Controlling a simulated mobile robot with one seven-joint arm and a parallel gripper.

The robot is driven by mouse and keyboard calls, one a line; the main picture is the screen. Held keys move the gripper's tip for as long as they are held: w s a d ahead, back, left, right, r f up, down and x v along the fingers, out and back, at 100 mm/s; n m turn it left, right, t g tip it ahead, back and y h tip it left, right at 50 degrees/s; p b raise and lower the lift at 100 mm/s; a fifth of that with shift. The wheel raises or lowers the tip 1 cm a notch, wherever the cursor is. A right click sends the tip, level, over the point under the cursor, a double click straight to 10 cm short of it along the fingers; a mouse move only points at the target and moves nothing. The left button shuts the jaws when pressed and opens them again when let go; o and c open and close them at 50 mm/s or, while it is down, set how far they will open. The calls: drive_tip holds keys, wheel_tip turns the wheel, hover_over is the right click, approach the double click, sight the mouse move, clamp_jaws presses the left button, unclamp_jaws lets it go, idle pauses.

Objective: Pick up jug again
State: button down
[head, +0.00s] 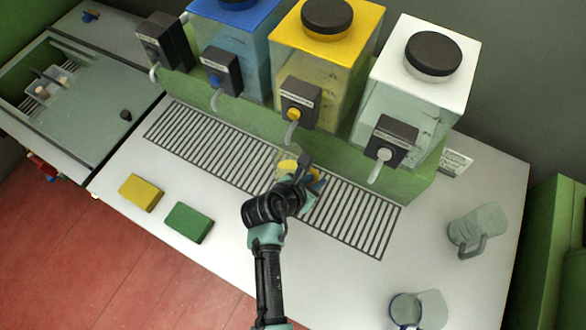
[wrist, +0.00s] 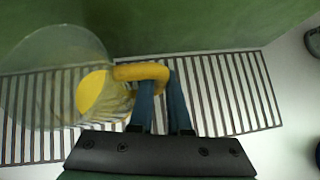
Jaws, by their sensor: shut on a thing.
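My gripper (wrist: 160,88) is shut on the yellow handle (wrist: 142,72) of a clear jug (wrist: 40,60). The jug has yellow showing at its bottom, and I cannot tell whether that is liquid or the base. In the head view the jug (head: 286,163) is over the slatted drip grate (head: 215,140), in front of the yellow-topped dispenser (head: 322,60), with my gripper (head: 308,183) at its right side. My wrist hides part of the jug there. I cannot tell whether the jug touches the grate.
A blue-topped dispenser (head: 240,45) and a white-topped dispenser (head: 415,85) flank the yellow one. Two greyish jugs (head: 478,228) (head: 432,308) are at the right. A yellow sponge (head: 141,192) and a green sponge (head: 188,222) lie left. A sink (head: 50,85) is far left.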

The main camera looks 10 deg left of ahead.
drive_tip(key=shift+r, duration=0.25)
idle(0.5)
